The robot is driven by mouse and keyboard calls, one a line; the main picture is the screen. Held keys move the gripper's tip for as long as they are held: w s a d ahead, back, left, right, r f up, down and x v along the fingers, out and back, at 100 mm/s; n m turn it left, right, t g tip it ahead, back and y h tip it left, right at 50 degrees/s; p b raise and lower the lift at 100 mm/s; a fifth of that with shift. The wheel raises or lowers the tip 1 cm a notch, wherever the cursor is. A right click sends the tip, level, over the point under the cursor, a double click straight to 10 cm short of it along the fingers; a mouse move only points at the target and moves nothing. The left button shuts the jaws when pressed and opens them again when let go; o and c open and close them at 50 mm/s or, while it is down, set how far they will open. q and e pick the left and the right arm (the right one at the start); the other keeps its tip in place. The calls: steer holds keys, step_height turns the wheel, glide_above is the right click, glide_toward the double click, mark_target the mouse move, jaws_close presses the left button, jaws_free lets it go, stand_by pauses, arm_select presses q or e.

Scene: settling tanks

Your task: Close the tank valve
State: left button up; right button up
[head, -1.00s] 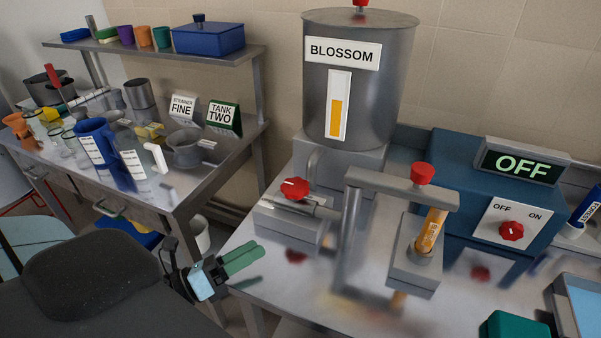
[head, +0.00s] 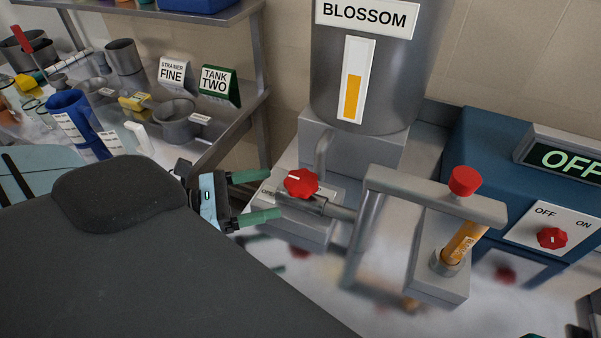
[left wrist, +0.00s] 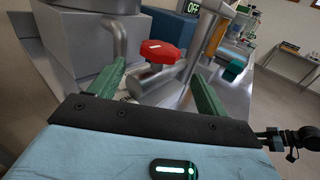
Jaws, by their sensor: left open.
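The tank valve has a red knob (head: 302,183) with a white line, on a grey block at the foot of the BLOSSOM tank (head: 330,100). The line lies roughly crosswise in the head view. The knob also shows in the left wrist view (left wrist: 159,52), ahead of the fingers. My left gripper (head: 270,196) is open, with its two green fingers pointing at the knob from the left. In the left wrist view the left gripper (left wrist: 160,84) has the knob between and beyond its fingertips. I cannot tell whether they touch it.
A grey stand with a red-topped arm (head: 435,195) holds an orange vial (head: 464,243) right of the valve. A blue box (head: 500,150) with an OFF display (head: 560,160) and red dial (head: 552,238) stands farther right. A bench with jugs and pots (head: 175,120) is at the left.

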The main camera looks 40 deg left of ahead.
mark_target(300, 185)
arm_select(q)
steer(key=p+x, duration=0.1)
steer(key=x, duration=0.2)
steer(key=p+x, duration=0.1)
steer(key=x, duration=0.2)
steer(key=shift+w+d+r, duration=0.15)
steer(key=shift+w+r, duration=0.05)
steer(key=shift+w, duration=0.1)
steer(key=shift+w+d+f, duration=0.2)
steer(key=shift+w+d, duration=0.15)
steer(key=shift+w, duration=0.05)
arm_select(e)
steer(key=w+r, duration=0.1)
steer(key=r, duration=0.2)
steer(key=shift+w+d+t, duration=0.1)
steer(key=shift+w+t, duration=0.2)
steer(key=shift+w, duration=0.05)
